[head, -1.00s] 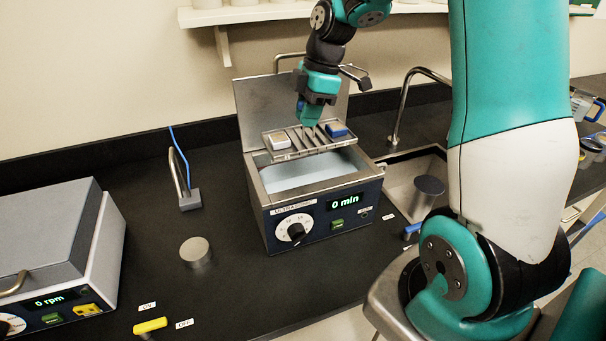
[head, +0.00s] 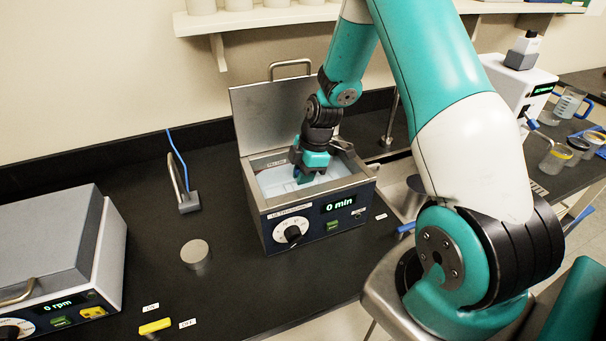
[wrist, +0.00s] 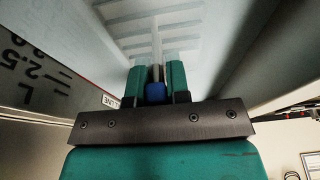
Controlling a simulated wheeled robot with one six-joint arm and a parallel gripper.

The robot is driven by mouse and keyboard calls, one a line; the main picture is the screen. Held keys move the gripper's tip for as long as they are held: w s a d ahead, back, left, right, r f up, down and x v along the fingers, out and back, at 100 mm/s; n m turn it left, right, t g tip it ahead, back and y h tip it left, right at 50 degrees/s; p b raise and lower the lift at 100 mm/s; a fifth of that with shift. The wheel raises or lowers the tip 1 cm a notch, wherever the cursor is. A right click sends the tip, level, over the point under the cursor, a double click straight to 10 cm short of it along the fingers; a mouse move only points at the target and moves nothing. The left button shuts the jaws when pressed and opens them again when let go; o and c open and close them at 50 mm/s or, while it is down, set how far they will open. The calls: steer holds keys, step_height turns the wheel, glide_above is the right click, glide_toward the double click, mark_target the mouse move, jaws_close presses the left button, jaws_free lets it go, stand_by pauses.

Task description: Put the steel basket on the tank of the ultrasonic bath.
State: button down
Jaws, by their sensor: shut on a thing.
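The ultrasonic bath (head: 350,220) stands on the bench with its lid (head: 265,120) raised. Its tank (head: 345,187) holds pale liquid. My gripper (head: 301,178) reaches down inside the tank, its fingertips at or below the liquid surface. In the wrist view my gripper (wrist: 155,85) is shut on a thin upright part between its fingers, with a blue piece close by. Faint pale slats of the steel basket (wrist: 150,17) show through the liquid beyond the fingertips. The basket is hardly visible in the head view; whether it touches the tank floor cannot be told.
A sink basin is right of the bath, partly behind my arm. A grey machine (head: 50,245) fills the far left. A shelf (head: 240,17) runs above.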

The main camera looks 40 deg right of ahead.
steer(key=c, duration=1.1)
jaws_free()
steer(key=shift+f, duration=0.1)
steer(key=w+b+v, duration=0.1)
steer(key=b+v, duration=0.3)
steer(key=v, duration=0.7)
steer(key=s+a+r+m, duration=0.2)
steer(key=s+a+r, duration=0.25)
steer(key=a, duration=0.35)
steer(key=s+a+r+m, duration=0.2)
steer(key=s+a+r, duration=0.25)
steer(key=a, duration=0.45)
steer(key=s+a+m, duration=0.2)
steer(key=s+a, duration=0.1)
steer(key=s, duration=0.3)
steer(key=s+a+r+m+y, duration=0.1)
steer(key=s+a, duration=0.3)
steer(key=s, duration=0.3)
steer(key=shift+s+a+m+g, duration=0.3)
steer(key=shift+a+m+g, duration=0.05)
steer(key=shift+m+g, duration=0.05)
